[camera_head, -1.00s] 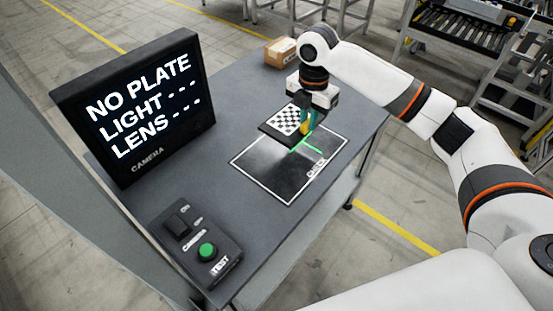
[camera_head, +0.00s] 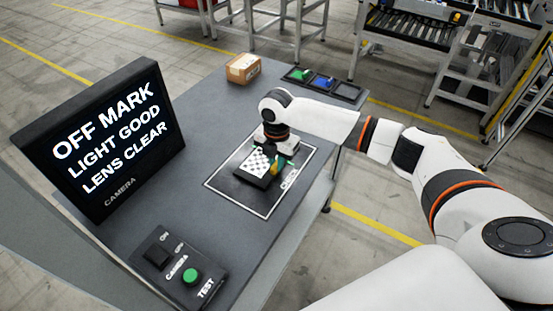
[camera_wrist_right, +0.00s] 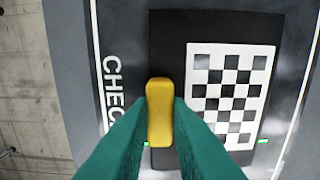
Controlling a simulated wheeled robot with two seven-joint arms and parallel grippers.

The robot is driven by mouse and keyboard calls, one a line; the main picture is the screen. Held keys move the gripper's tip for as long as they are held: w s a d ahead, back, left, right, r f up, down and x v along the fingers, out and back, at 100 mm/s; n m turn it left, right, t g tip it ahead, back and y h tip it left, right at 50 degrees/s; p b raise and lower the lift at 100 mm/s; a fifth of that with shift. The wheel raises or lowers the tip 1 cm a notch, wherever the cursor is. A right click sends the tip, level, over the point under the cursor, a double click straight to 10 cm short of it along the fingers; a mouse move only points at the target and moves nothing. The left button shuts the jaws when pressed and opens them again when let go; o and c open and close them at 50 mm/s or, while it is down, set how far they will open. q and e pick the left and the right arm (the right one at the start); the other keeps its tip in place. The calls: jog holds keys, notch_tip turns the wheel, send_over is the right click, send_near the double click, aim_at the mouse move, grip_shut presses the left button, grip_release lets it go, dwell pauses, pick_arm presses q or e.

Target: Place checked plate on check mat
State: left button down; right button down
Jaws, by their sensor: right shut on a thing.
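The checked plate, a dark plate with a black-and-white check patch (camera_head: 256,161), is over the black check mat (camera_head: 237,194) in the head view, inside its white outline. I cannot tell whether it touches the mat. My right gripper (camera_head: 279,165) is shut on the plate's yellow handle. In the right wrist view the teal fingers (camera_wrist_right: 160,112) close around that handle (camera_wrist_right: 160,95), left of the checked patch (camera_wrist_right: 230,90). The mat's CHECK lettering (camera_wrist_right: 112,85) and small green marks show beside the plate. My left gripper is not in view.
A monitor (camera_head: 105,140) at the left reads OFF MARK, LIGHT GOOD, LENS CLEAR. A control box (camera_head: 180,268) with a switch and green button is at the front. A cardboard box (camera_head: 243,68) and a dark tray (camera_head: 345,90) with green and blue items stand at the back.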

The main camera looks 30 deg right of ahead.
jog(key=c, duration=1.4)
grip_release()
jog(key=shift+o, duration=0.2)
notch_tip(320, 180, up, 12)
jog(key=b, duration=0.1)
jog(key=shift+b, duration=0.35)
